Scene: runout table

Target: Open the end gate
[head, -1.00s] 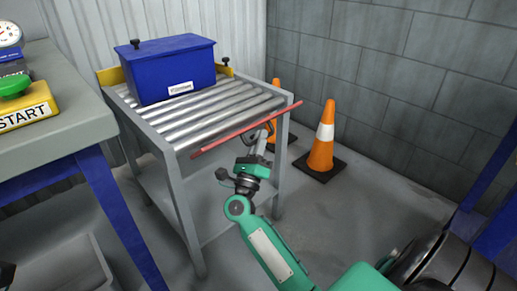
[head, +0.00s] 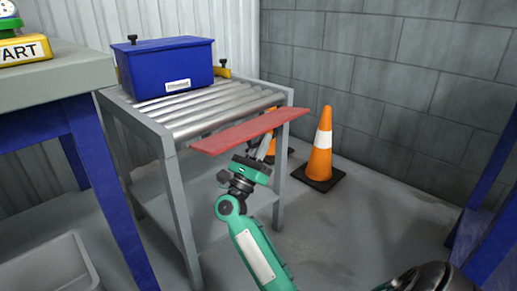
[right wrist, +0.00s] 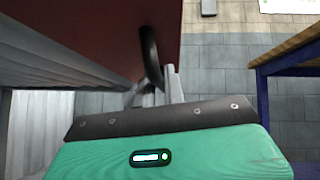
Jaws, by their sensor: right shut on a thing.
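The end gate (head: 250,130) is a red panel across the near end of the roller table. It is tilted, with its broad face showing in the head view. In the right wrist view the red panel (right wrist: 75,35) fills the upper left, with a dark curved handle (right wrist: 150,55) on it. My right gripper (right wrist: 155,88) is shut on the handle, on the outer side of the gate. In the head view this gripper (head: 262,152) is just below the panel, partly hidden by it. My left gripper is not in view.
A blue lidded box (head: 165,68) sits on the rollers (head: 205,108) behind the gate. Orange cones (head: 320,150) stand on the floor to the right. A grey workbench (head: 50,75) with blue legs is at left, a grey bin (head: 50,265) below it.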

